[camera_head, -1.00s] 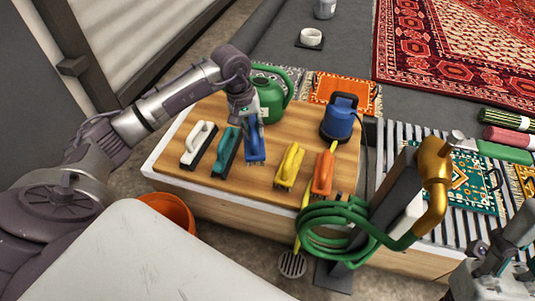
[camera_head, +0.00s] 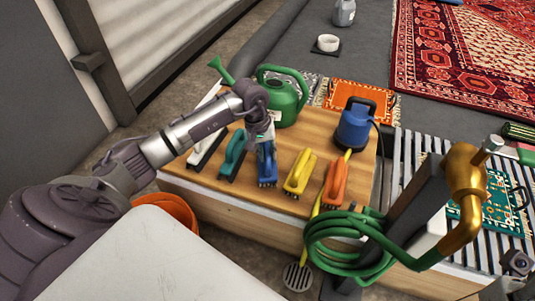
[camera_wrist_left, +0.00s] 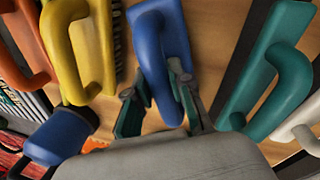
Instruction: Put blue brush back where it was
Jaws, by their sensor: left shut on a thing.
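The blue brush (camera_head: 267,168) is at the wooden bench top, between the teal brush (camera_head: 233,156) and the yellow brush (camera_head: 299,174). My left gripper (camera_head: 260,138) comes down on it from above and is shut on its handle. In the left wrist view the blue brush (camera_wrist_left: 161,40) stands upright in the picture, with the fingers (camera_wrist_left: 160,105) at its handle loop. I cannot tell whether its bristles touch the wood. My right gripper (camera_head: 515,275) shows only partly at the lower right edge, and its fingers are not clear.
A white brush (camera_head: 207,146) and an orange brush (camera_head: 335,184) share the bench (camera_head: 320,125). A green watering can (camera_head: 283,103) and a blue pump (camera_head: 354,127) stand behind. A green hose coil (camera_head: 335,238) hangs at the front right. An orange bucket (camera_head: 180,211) is at the left.

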